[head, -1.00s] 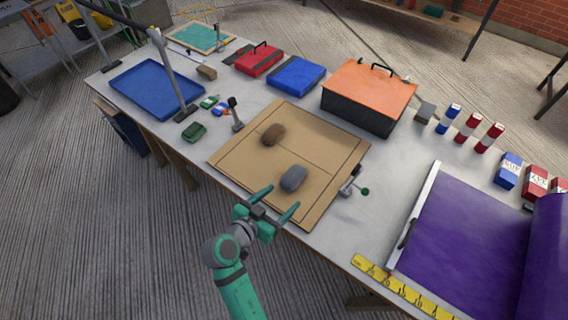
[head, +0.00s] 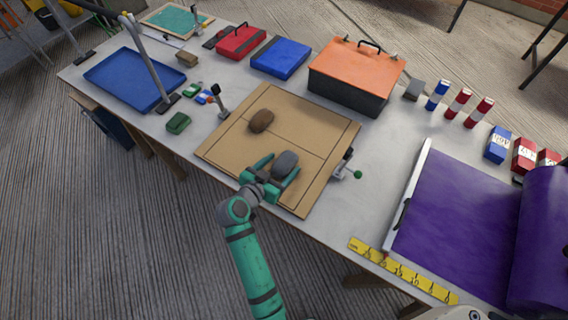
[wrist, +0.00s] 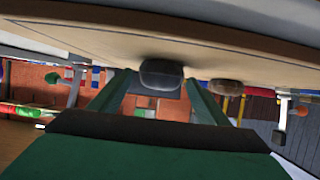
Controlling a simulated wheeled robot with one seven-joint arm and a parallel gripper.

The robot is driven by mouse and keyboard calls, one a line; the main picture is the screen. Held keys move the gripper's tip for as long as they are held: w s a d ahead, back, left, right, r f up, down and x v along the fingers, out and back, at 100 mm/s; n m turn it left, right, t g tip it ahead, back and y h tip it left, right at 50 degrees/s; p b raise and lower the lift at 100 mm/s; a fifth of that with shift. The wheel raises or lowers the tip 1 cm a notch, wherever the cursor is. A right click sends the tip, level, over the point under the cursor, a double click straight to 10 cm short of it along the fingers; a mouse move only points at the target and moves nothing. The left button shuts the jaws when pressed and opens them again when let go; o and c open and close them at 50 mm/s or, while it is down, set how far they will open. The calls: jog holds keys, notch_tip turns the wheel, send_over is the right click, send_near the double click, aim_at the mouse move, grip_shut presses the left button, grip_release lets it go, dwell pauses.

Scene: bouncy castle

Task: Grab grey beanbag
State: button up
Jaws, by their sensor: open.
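The grey beanbag (head: 285,164) lies on the tan board (head: 318,131), toward its front edge. My gripper (head: 275,173) is open and low at the board, with a finger on either side of the beanbag. In the wrist view the grey beanbag (wrist: 161,73) sits between the far ends of the two fingers (wrist: 160,95). I cannot tell whether either finger touches it. A brown beanbag (head: 262,121) lies farther back and left on the same board; it also shows in the wrist view (wrist: 226,87), right of the fingers.
A clamp with a green knob (head: 348,170) stands at the board's right edge, and another clamp (head: 220,100) at its left. An orange-topped box (head: 357,73) stands behind. A purple roll (head: 470,225) and yellow ruler (head: 400,270) lie right.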

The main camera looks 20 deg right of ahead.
jog(key=shift+x, duration=1.25)
jog(key=c, duration=1.6)
